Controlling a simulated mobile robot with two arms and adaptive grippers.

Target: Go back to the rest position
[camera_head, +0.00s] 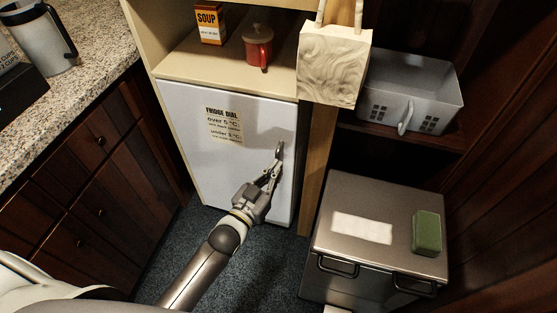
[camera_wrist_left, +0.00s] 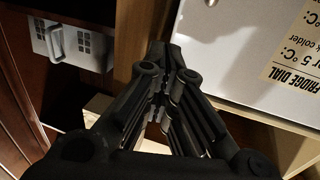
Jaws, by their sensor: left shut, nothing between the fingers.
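My left gripper (camera_head: 274,166) is in front of the white fridge door (camera_head: 180,140), near the door's right side by its handle (camera_head: 280,150). The gripper is shut with nothing between its fingers. In the left wrist view its dark fingers (camera_wrist_left: 165,85) come together in the middle, with the fridge door (camera_wrist_left: 232,40) at the upper right. I cannot tell whether the fingertips touch the handle. The fridge door looks closed. My right gripper is not in view.
A soup box (camera_head: 209,24) and a red mug (camera_head: 258,46) stand above the fridge. A patterned bag (camera_head: 334,66) hangs by the wooden post. A grey basket (camera_head: 412,88) sits on a shelf. A metal bin (camera_head: 340,192) bears a green block (camera_head: 427,232). A granite counter (camera_head: 95,50) is left.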

